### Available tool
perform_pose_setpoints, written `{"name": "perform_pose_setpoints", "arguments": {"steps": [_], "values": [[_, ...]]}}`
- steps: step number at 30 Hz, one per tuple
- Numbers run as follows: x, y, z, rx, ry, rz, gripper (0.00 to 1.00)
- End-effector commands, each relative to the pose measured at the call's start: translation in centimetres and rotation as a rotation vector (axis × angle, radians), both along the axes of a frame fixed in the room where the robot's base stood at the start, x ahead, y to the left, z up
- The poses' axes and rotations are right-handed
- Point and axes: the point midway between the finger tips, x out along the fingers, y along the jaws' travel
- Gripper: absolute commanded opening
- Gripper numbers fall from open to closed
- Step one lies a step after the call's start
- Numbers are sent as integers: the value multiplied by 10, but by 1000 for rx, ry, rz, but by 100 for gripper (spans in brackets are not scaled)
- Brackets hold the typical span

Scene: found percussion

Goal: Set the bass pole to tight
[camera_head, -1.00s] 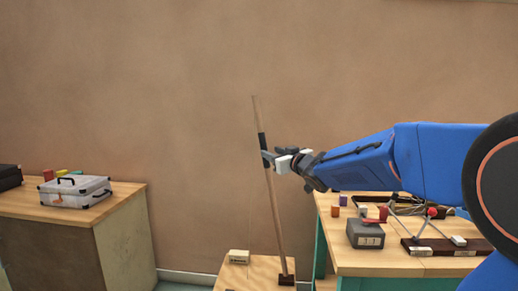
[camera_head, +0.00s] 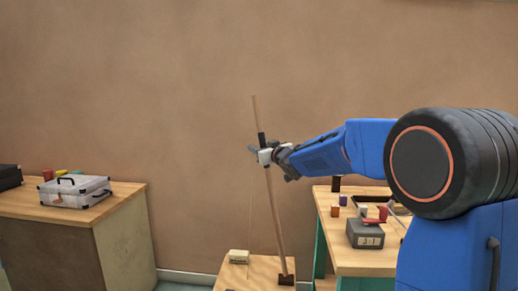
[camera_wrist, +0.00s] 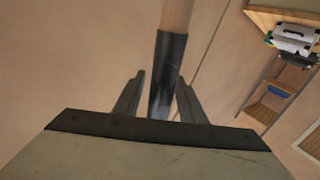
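The bass pole (camera_head: 276,222) is a thin wooden stick with a black grip section near the top. It stands on a dark foot (camera_head: 286,280) on a low wooden box (camera_head: 262,269) and leans left toward its top. The black section (camera_wrist: 168,75) also shows in the wrist view. My gripper (camera_head: 256,149) is at the lower part of that section. In the wrist view its fingers (camera_wrist: 156,95) stand apart, one on each side of the pole, with a small gap at the left finger. A thin string (camera_wrist: 213,50) runs beside the pole.
A small pale block (camera_head: 238,256) with unreadable writing sits on the low box. A table at right holds a grey box (camera_head: 365,233) and small coloured blocks. A cabinet at left bears a silver case (camera_head: 76,191). The wall behind is bare.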

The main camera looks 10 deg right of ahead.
Motion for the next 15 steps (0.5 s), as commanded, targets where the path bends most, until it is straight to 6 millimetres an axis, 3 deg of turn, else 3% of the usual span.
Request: {"name": "perform_pose_setpoints", "arguments": {"steps": [4, 9, 15], "values": [[0, 0, 0, 0, 0, 0, 37], [0, 0, 0, 0, 0, 0, 0], [-1, -3, 0, 3, -1, -1, 0]]}}
